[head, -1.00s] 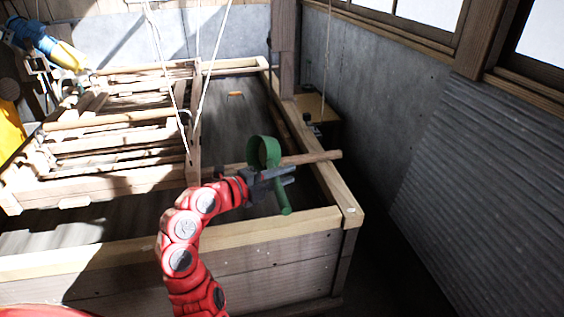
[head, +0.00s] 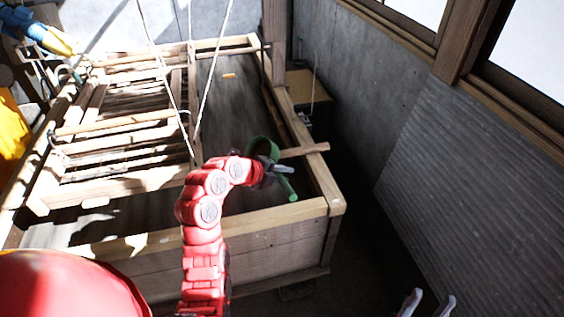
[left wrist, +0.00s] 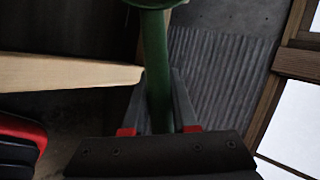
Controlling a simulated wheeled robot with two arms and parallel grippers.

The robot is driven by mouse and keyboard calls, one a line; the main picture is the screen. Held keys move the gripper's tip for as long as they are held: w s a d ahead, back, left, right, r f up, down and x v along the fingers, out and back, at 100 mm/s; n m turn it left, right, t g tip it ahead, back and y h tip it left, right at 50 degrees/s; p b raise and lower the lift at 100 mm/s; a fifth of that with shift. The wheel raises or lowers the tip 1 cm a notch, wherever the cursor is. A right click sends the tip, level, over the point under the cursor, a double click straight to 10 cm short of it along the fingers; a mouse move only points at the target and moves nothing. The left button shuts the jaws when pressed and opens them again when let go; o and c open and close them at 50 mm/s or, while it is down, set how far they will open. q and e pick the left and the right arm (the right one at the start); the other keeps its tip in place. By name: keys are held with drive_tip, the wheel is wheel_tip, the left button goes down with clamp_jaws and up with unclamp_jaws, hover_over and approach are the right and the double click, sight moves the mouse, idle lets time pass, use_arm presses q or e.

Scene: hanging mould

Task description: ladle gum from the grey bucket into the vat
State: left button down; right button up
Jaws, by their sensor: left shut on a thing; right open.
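My left gripper (head: 270,171) is shut on the green handle of a ladle (head: 287,188). It holds the ladle over the right part of the wooden vat (head: 280,213), near the right rim. The ladle's round green cup (head: 262,146) is at the upper end, behind the gripper. In the left wrist view the ladle's handle (left wrist: 157,60) stands between the two fingers, with the cup cut off at the top edge. Whether the cup holds anything cannot be seen. My right gripper (head: 429,299) is open and empty at the bottom edge, right of the vat. I see no grey bucket.
A slatted wooden mould frame (head: 120,185) hangs on cords over the vat's left part. A wooden stick (head: 308,151) crosses the right rim behind the ladle. A box (head: 306,88) stands at the back wall. Dark floor (head: 370,235) right of the vat looks clear.

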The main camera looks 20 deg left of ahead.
use_arm(q)
drive_tip(key=r+g+y+p, duration=0.1)
drive_tip(key=g+p, duration=0.1)
drive_tip(key=p, duration=0.1)
drive_tip(key=g+y+p, duration=0.2)
drive_tip(key=p, duration=0.1)
drive_tip(key=r+g+y+p, duration=0.1)
drive_tip(key=g+p, duration=0.1)
drive_tip(key=p, duration=0.2)
drive_tip(key=shift+w+d+r+g+y, duration=0.25)
drive_tip(key=shift+w+r+g+y, duration=0.05)
drive_tip(key=shift+w+g, duration=0.1)
idle(0.4)
